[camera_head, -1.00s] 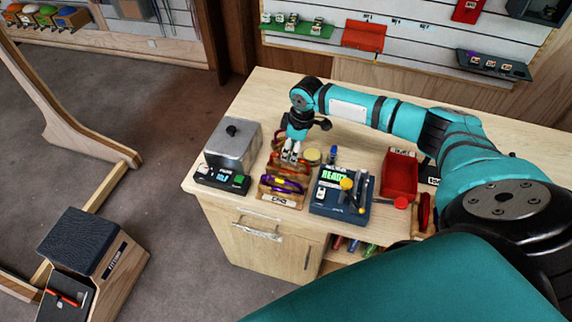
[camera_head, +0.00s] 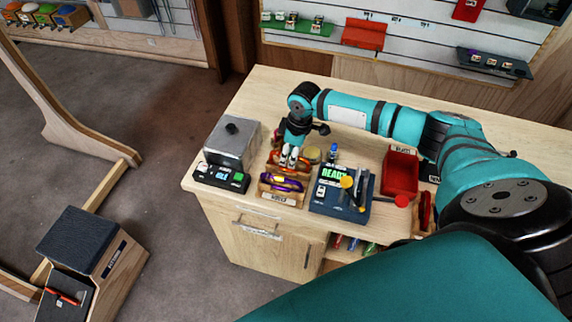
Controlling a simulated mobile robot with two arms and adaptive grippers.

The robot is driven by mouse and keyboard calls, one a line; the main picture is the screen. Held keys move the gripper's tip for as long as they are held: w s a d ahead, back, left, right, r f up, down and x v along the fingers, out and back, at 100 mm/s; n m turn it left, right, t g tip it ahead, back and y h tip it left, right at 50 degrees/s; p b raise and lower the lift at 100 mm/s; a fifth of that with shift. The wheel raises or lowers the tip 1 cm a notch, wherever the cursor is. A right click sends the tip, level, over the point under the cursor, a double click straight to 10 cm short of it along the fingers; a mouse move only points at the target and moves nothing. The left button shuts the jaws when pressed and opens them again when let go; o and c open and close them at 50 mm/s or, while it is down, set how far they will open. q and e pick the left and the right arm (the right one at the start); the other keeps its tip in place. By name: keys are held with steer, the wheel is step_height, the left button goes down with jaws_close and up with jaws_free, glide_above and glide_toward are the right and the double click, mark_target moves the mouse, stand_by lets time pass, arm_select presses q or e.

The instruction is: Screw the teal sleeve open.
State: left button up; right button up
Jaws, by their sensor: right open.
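My right gripper (camera_head: 288,161) points down over the wooden rack (camera_head: 284,200) on the counter, with its fingers apart. Carabiners (camera_head: 281,184) in purple, yellow and orange-red sit in the rack, just below and in front of the fingertips. I cannot make out a teal sleeve on any of them; it is too small or hidden by the gripper. I cannot tell whether the fingers touch or surround anything. My left gripper is not in view.
A grey metal box (camera_head: 231,142) stands left of the rack, behind a black panel with buttons (camera_head: 220,178). A dark blue station with a green READY display (camera_head: 334,173) stands right of it. A red bin (camera_head: 401,173) is farther right. The counter's back left is clear.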

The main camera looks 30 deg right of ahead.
steer(key=shift+a+f+b, duration=0.1)
steer(key=shift+f+b, duration=0.2)
steer(key=shift+f, duration=0.55)
steer(key=shift+w+d, duration=0.55)
steer(key=shift+d, duration=0.05)
steer(key=shift+r, duration=0.2)
steer(key=shift+r+p, duration=0.8)
steer(key=shift+r, duration=0.55)
steer(key=shift+s+a+f, duration=0.1)
steer(key=shift+s+a, duration=0.4)
